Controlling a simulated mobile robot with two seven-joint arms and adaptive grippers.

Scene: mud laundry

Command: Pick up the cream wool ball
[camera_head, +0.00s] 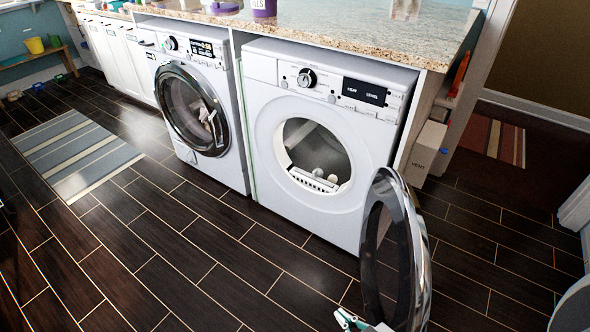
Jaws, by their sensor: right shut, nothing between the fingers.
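Two small pale balls, one a cream wool ball (332,179) and another pale ball (318,172), lie low inside the drum of the right-hand machine (262,150). They are small in the picture, so I cannot tell their shades apart well. The machine's round door (420,270) stands wide open, swung out to the right. My right gripper (347,319) shows at the bottom edge, left of the door's lower part; its fingers are shut and empty, well short of the drum opening. My left gripper is not in view.
A second machine (228,150) with a closed door stands to the left, under the same granite counter (330,30). A striped rug (75,155) lies at left. A white box (426,152) stands right of the machines. The dark tiled floor in front is clear.

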